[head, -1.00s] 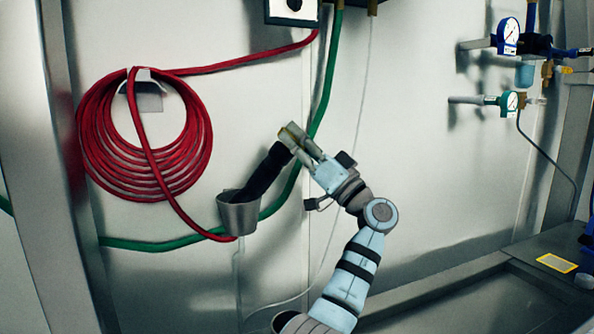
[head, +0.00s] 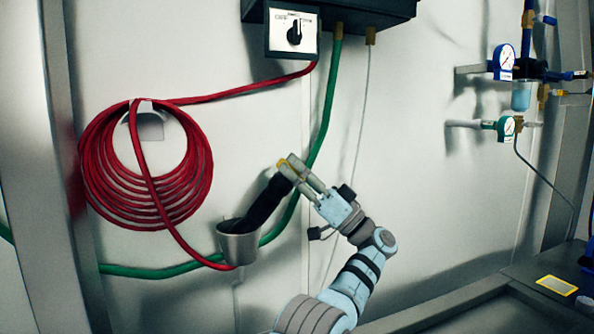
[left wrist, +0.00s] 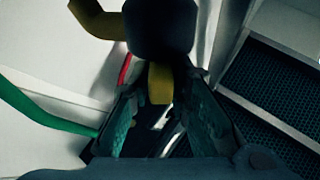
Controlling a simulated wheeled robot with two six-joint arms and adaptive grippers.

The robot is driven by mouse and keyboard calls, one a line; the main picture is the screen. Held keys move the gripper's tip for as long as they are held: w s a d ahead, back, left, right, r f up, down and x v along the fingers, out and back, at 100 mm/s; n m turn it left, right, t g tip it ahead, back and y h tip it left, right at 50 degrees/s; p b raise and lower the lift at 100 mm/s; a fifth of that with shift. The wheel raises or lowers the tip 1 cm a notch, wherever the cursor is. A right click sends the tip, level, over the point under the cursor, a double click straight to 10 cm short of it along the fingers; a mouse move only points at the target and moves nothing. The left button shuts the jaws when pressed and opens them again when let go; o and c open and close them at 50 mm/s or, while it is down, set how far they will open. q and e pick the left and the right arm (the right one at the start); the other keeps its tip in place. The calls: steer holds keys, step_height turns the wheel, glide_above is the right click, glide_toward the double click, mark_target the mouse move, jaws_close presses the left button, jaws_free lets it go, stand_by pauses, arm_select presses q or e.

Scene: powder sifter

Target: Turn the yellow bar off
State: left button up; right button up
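A black handle-like tool (head: 264,203) stands tilted in a metal cup (head: 238,242) on the wall. A yellow piece, probably the yellow bar (head: 284,165), shows at its upper end, by my left gripper (head: 292,163). In the left wrist view the yellow bar (left wrist: 160,84) lies between the two fingers (left wrist: 160,115) of my left gripper, below a black rounded part (left wrist: 160,25). The fingers are apart, with gaps on both sides of the bar. Another yellow bent part (left wrist: 98,18) shows at the top left. My right gripper is not in view.
A coiled red hose (head: 145,205) hangs at the left, and a green hose (head: 326,110) runs behind my gripper. A dark box with a switch panel (head: 292,34) is above. Gauges (head: 504,60) are at the right. The wall between is mostly clear.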

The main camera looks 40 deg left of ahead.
arm_select(q)
steer(key=shift+o, duration=1.1)
steer(key=shift+f, duration=0.1)
